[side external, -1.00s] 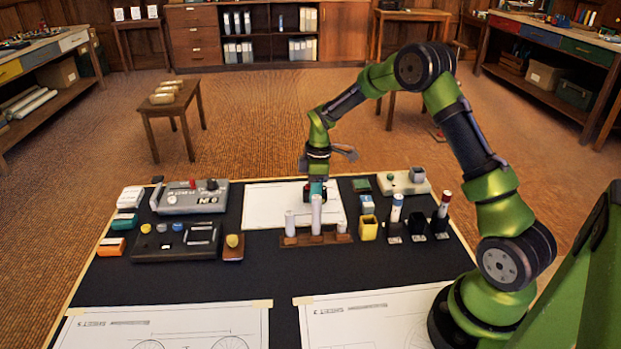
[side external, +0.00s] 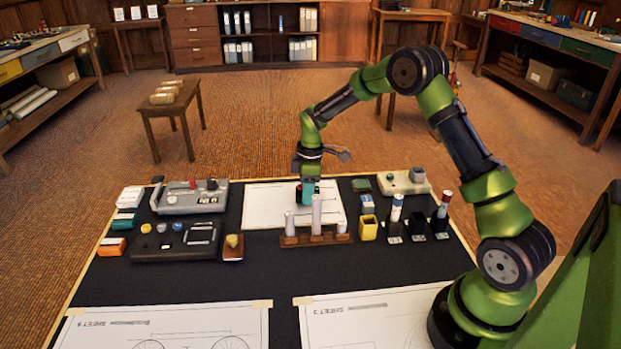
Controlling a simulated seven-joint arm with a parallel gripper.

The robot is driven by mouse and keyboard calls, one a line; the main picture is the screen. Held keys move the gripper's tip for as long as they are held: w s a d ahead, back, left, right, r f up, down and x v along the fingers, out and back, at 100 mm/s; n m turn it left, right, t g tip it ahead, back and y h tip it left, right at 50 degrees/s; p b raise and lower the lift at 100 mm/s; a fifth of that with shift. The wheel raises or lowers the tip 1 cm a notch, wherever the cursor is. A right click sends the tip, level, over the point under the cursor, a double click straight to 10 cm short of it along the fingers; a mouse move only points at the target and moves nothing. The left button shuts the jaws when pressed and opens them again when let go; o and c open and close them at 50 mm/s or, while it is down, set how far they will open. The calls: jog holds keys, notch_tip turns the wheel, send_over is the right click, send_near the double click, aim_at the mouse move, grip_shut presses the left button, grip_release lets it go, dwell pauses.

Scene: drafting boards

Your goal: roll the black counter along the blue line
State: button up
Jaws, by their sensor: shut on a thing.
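My gripper (side external: 307,194) points down over the white sheet (side external: 265,207) at the back middle of the board. It is shut on a small dark thing, which looks like the black counter (side external: 299,191), low over or on the sheet. The teal fingers hide part of it. I cannot tell whether the counter touches the paper. No blue line can be made out on the sheet at this size. The wooden rack's upright white tubes stand in front of the sheet's near edge.
The wooden rack (side external: 290,241) with white tubes stands close in front of my gripper. A yellow cup (side external: 368,228) and several markers in stands are to the right. Grey and dark devices (side external: 188,200) are at left. Drawing sheets (side external: 190,325) lie at the front.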

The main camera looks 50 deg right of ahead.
jog(key=shift+w+a, duration=0.6)
jog(key=shift+a, duration=0.2)
jog(key=shift+w+d+r, duration=0.1)
jog(key=shift+w+d, duration=0.05)
dwell(0.9)
jog(key=shift+r, duration=2.95)
